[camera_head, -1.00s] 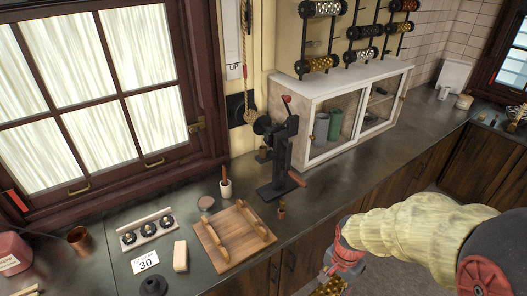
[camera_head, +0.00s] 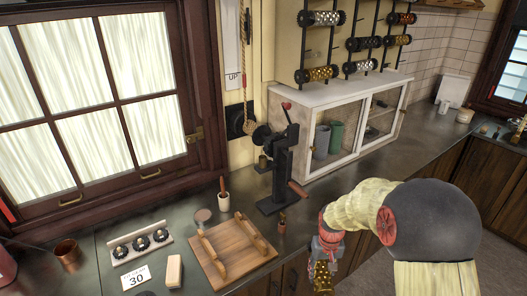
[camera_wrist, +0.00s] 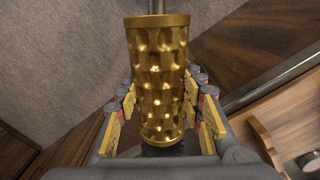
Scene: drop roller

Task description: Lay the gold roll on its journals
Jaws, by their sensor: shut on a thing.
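My gripper (camera_head: 325,262) is shut on the gold roll (camera_head: 322,280), in front of the counter's edge. In the wrist view the gold roll (camera_wrist: 158,75), a dimpled cylinder with a grey shaft at its top end, sits between the yellow pads of my gripper (camera_wrist: 162,100). A black press-like machine (camera_head: 279,170) with a red knob and a wooden handle stands upright on the counter, left of and behind my gripper. I cannot make out journals on it at this size.
A wooden tray (camera_head: 211,271) with two raised handles lies on the counter left of my gripper. A small brass-and-wood item (camera_head: 282,224) stands near the edge. A glass-fronted cabinet (camera_head: 350,125) stands behind. Patterned rolls (camera_head: 318,74) hang on racks above it.

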